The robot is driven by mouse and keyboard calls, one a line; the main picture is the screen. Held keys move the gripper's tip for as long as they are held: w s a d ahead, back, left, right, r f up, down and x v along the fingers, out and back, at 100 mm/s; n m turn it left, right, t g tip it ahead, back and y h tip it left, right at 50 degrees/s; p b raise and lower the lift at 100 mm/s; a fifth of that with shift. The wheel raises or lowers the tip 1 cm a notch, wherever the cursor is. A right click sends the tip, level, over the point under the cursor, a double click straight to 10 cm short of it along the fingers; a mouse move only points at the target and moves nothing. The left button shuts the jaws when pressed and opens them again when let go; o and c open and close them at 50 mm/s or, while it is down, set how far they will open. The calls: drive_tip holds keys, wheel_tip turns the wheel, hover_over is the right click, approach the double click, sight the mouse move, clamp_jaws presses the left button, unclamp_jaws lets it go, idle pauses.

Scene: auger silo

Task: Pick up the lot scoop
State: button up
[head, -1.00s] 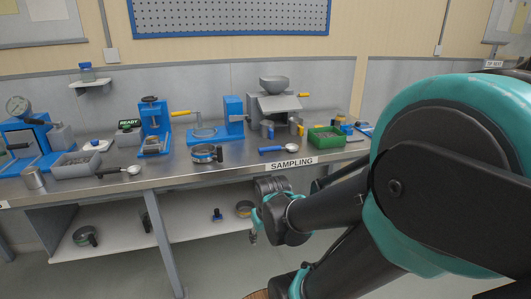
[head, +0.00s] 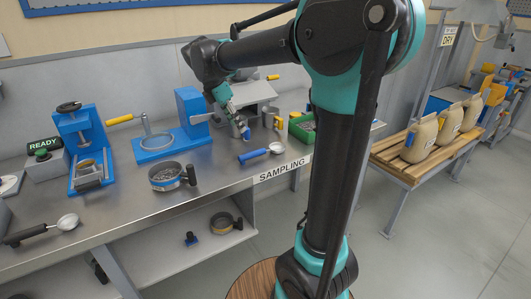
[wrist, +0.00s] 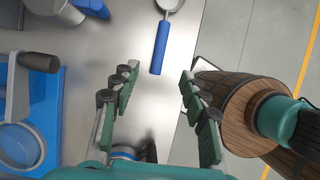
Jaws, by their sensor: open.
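A scoop with a blue handle (head: 255,156) and a metal bowl lies on the steel bench, just behind the SAMPLING label. It also shows in the wrist view, its blue handle (wrist: 160,48) pointing down toward the jaws and its bowl cut off at the top edge. A second scoop with a black handle (head: 27,236) lies at the bench's left front. My gripper (head: 238,122) is open and empty above the bench, behind the blue-handled scoop in the head view. In the wrist view its fingers (wrist: 158,88) stand wide apart, with the handle's end ahead between them.
A round sieve with a black handle (head: 165,178) stands left of the blue-handled scoop. A green bin (head: 301,128) and metal cups (head: 268,116) are close on the right. A blue stand with a ring (head: 155,145) is behind left. Bare steel surrounds the handle.

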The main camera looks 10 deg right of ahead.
approach(263, 153)
drive_tip(key=f, duration=0.5)
drive_tip(key=w+f, duration=0.1)
drive_tip(key=f, duration=0.1)
drive_tip(key=shift+a+f, duration=0.3)
drive_tip(key=shift+a, duration=0.1)
drive_tip(key=shift+c, duration=0.2)
clamp_jaws()
